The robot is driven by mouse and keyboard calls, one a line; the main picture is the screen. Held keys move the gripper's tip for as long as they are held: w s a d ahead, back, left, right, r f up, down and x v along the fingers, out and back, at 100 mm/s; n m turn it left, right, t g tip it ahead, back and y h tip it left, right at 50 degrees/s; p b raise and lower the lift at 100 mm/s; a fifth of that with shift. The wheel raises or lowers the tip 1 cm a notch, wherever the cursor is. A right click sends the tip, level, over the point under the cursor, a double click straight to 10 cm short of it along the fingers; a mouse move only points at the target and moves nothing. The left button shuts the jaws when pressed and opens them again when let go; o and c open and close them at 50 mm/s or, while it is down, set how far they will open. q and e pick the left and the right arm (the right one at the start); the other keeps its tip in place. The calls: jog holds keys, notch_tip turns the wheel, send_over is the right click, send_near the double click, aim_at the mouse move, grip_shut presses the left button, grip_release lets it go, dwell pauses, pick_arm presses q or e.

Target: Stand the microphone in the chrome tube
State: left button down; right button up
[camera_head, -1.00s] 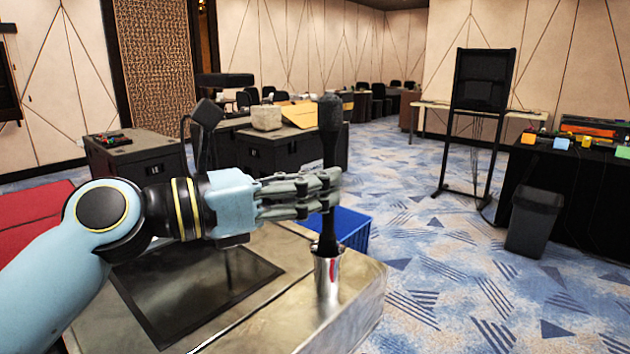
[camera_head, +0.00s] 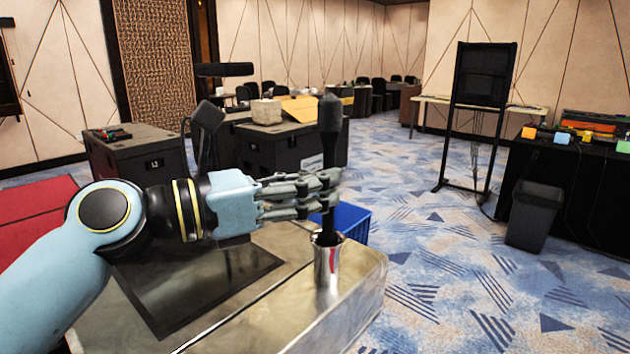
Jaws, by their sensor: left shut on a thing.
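The black microphone (camera_head: 330,118) stands upright, with its thick head at the top and a dark shaft below. My left gripper (camera_head: 328,190) comes in from the left and is shut on the shaft around its middle. The chrome tube (camera_head: 328,272) stands upright near the right end of the metal-topped counter (camera_head: 345,300). The microphone's lower end is at the tube's mouth and appears to be inside the rim; how deep it reaches is hidden. My right gripper is not in view.
A dark inset panel (camera_head: 190,285) lies in the counter top left of the tube. A blue crate (camera_head: 352,222) is behind the counter. Black cases, a bin (camera_head: 533,215) and a screen stand (camera_head: 485,90) stand farther off. Patterned carpet is open to the right.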

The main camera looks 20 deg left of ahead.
pick_arm(q)
jog(key=shift+f+b, duration=0.3)
jog(key=shift+f, duration=0.4)
jog(key=c, duration=1.2)
grip_release()
jog(key=shift+r, duration=0.1)
jog(key=shift+v, duration=3.75)
